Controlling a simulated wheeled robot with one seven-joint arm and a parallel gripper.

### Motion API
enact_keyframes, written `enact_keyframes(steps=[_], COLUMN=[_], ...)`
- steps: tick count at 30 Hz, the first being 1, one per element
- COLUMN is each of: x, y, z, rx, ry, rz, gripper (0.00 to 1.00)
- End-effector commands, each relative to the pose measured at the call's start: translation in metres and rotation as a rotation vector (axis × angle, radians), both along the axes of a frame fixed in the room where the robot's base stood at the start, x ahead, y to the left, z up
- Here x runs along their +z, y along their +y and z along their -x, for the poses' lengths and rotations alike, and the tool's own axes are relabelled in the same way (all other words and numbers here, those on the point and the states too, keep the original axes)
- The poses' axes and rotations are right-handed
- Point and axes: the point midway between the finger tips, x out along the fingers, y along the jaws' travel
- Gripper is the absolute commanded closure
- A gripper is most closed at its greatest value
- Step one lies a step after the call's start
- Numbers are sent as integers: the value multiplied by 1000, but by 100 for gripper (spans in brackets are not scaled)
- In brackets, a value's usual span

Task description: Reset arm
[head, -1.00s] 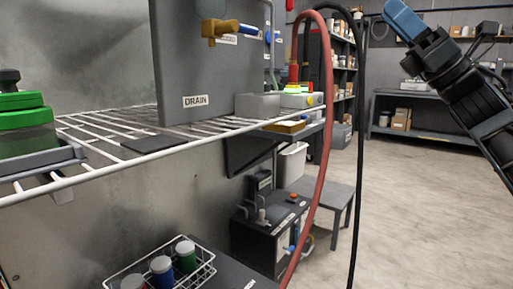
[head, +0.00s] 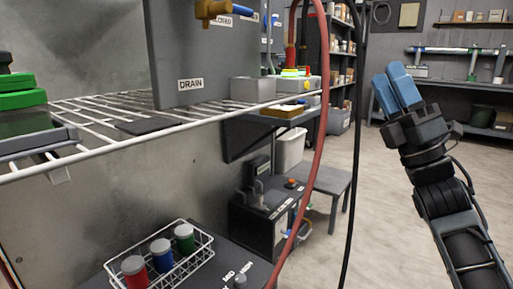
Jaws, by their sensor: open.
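My gripper (head: 397,88) is at the right of the head view, raised on my arm in open air over the floor. Its blue fingers point up. They look close together from this angle, but the gripper is open, and nothing shows between them. It touches nothing and stands to the right of the hanging red and black hoses.
A wire shelf (head: 88,148) holds a green-lidded container (head: 22,105) and a grey panel marked DRAIN (head: 200,60). A red hose (head: 318,130) and a black hose (head: 357,130) hang near my arm. Below, a wire basket (head: 205,250) holds capped jars. Floor at right is clear.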

Motion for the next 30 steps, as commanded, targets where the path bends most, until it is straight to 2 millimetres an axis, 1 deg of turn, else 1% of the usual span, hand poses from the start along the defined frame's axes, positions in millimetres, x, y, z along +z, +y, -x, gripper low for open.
enact_keyframes(steps=[1,2,3,8,9,14,15,17,21,26,27,29,30], x=[-22,-32,-46,-102,-116,-169,-182,-201,-242,-281,-291,-303,-310], y=[4,5,8,15,17,25,27,29,35,39,40,40,40], z=[7,11,17,45,52,88,98,114,154,204,218,238,252], rx=[33,54,82,180,205,289,309,335,390,439,448,460,469], ry=[48,73,108,244,280,411,445,496,610,735,767,814,843], rz=[-61,-96,-143,-324,-369,-545,-588,-653,-800,-963,-1004,-1062,-1102], gripper=[58,58,58,58,58,58,58,58,58,58,58,58,58])
